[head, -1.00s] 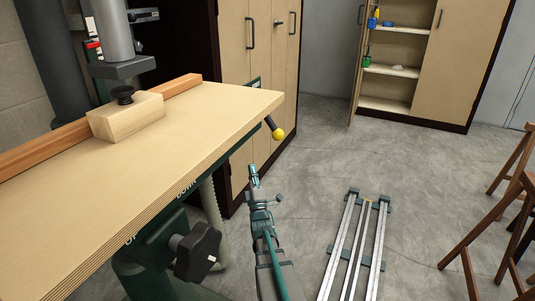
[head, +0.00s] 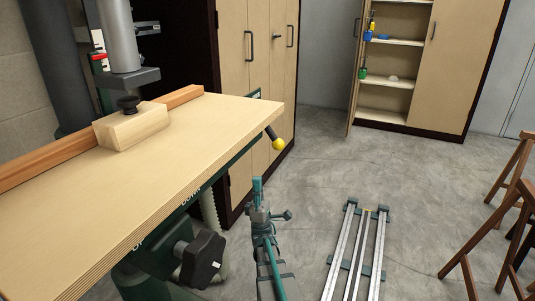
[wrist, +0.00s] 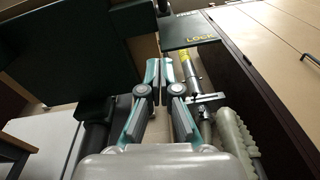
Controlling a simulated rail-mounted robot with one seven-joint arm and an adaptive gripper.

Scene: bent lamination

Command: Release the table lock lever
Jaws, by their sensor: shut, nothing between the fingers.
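A dark lever with a yellow ball end (head: 278,144) sticks out below the far right edge of the wooden table (head: 180,150). My gripper (head: 257,182) is below and left of the ball in the head view, apart from it. In the wrist view my gripper (wrist: 159,64) has its two teal-tipped fingers close together, pointing up the picture, with nothing held. The lever's ball cannot be made out clearly in the wrist view.
A black knob (head: 203,260) juts from the table's near side. A ridged hose (wrist: 238,130) and a metal rod (wrist: 193,70) run right of the fingers in the wrist view. Wooden cabinets (head: 235,70) stand behind.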

